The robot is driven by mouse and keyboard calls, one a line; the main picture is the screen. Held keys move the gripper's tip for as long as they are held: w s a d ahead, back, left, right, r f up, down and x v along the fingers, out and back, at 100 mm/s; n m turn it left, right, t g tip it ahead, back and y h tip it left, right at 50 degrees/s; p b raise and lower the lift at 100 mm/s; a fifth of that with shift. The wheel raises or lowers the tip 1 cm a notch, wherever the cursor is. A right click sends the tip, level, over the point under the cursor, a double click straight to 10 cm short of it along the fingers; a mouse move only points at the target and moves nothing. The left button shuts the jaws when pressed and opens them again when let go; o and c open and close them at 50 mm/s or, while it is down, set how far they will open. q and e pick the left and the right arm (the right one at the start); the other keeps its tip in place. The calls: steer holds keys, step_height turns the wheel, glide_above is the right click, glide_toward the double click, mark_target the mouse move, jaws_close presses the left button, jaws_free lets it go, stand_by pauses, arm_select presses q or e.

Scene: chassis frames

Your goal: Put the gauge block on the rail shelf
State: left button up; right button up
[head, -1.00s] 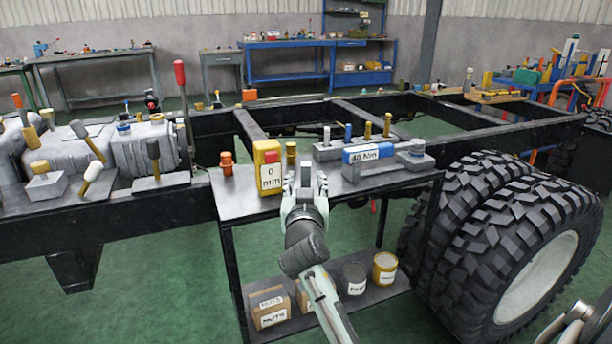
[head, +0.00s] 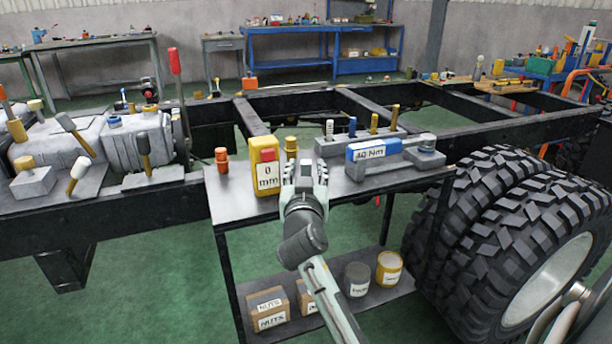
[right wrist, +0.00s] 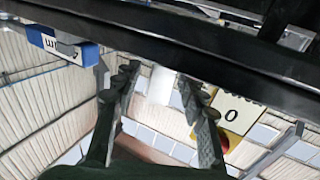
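My right gripper (head: 304,170) is at the shelf's front edge, just right of the yellow block. Its fingers are apart in the right wrist view (right wrist: 158,76). A pale shape shows between them; I cannot tell whether it is near or background. My left gripper is out of view.
An orange fitting (head: 222,160) and brass cylinder (head: 291,146) stand near the yellow block. Boxes and cans fill the lower shelf (head: 325,315). Large tyres (head: 500,220) are at right.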

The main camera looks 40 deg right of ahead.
mark_target(306, 162)
jaws_close()
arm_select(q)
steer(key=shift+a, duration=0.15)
arm_select(e)
steer(key=shift+r, duration=0.25)
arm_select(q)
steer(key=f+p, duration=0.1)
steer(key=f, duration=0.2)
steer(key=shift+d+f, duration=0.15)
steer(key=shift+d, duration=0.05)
arm_select(e)
step_height(306, 162, up, 10)
steer(key=shift+f, duration=0.2)
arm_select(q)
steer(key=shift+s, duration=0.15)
arm_select(e)
steer(key=shift+s+f, duration=0.1)
